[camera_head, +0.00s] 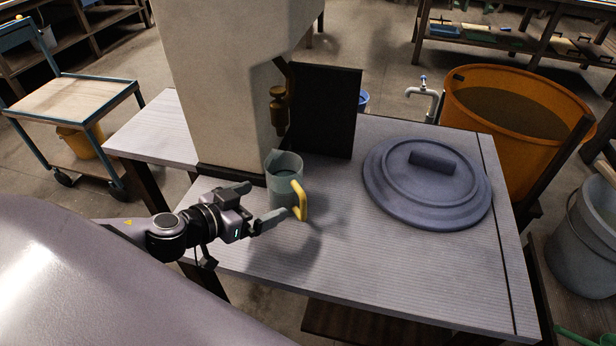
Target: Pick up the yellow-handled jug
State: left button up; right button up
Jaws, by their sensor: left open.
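The jug (283,180) is grey-green with a yellow handle (299,199). It stands upright on the ribbed grey table (400,275), just in front of the pale column. Its handle faces right and toward me. My left gripper (262,206) comes in from the left and is open beside the jug. One finger is by the jug's left side and the other is lower, near its base and handle. I cannot tell whether either finger touches the jug. My right gripper is not in view.
A brass tap (279,108) on the pale column (215,80) is above the jug. A dark upright panel (324,110) stands behind it. A large round grey lid (427,183) lies to the right. The table's front is clear. An orange tub (515,140) stands beyond the right edge.

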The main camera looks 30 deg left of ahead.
aim_at(271, 191)
pick_arm(q)
jog(key=shift+w+d, duration=0.15)
jog(key=shift+w, duration=0.6)
jog(key=shift+w+d+f, duration=0.1)
jog(key=shift+w+f, duration=0.15)
jog(key=shift+w, duration=0.15)
jog(key=shift+w+d+f+p, duration=0.15)
jog(key=shift+w+p, duration=0.45)
jog(key=shift+w, duration=0.85)
jog(key=shift+x, duration=1.25)
jog(key=shift+f, duration=0.1)
jog(key=c, duration=1.3)
jog(key=shift+r, duration=0.25)
